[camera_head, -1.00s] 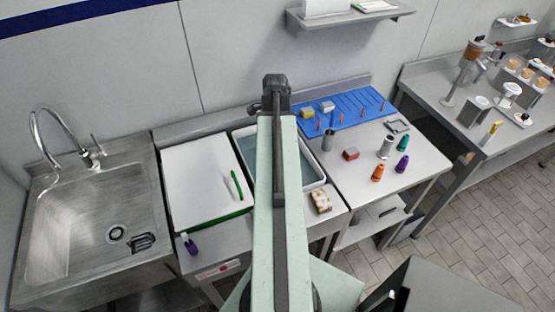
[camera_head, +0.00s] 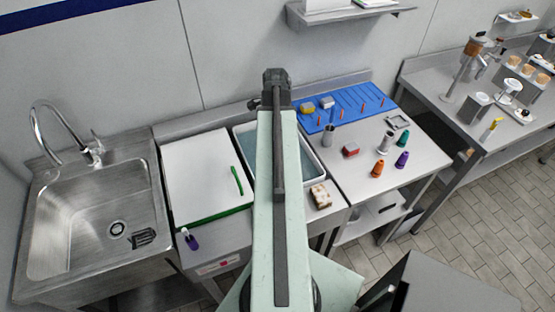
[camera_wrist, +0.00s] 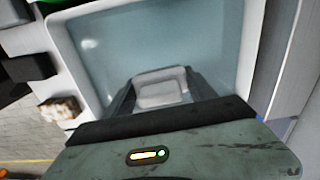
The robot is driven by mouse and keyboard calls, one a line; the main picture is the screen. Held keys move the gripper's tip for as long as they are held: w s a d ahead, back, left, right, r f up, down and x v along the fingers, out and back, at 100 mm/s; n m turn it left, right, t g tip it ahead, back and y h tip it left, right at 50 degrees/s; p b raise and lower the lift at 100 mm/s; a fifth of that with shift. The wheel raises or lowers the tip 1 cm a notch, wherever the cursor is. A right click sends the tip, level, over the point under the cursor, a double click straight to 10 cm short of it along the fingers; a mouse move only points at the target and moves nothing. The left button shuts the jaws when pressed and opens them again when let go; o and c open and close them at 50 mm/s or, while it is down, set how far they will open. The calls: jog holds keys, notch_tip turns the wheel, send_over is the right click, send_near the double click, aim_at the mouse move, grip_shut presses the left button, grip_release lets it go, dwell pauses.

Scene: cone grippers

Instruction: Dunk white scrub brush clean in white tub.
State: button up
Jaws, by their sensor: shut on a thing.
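The white tub (camera_head: 323,165) sits in the counter right of a white board and holds bluish water. In the wrist view the tub's rim (camera_wrist: 61,45) surrounds most of the picture. My gripper (camera_wrist: 160,98) is over or inside the tub, with its dark fingers shut on the sides of the white scrub brush (camera_wrist: 160,88). The brush is a pale rounded block in front of the water; I cannot tell how deep it is. In the head view my arm hides the brush, my gripper and the middle of the tub.
A white board (camera_head: 195,170) with a green strip lies left of the tub. A speckled sponge (camera_head: 320,196) sits at its front right. A sink (camera_head: 90,210) is far left.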

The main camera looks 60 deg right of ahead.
notch_tip(320, 180, up, 4)
jog(key=p, duration=0.4)
jog(key=shift+r, duration=0.1)
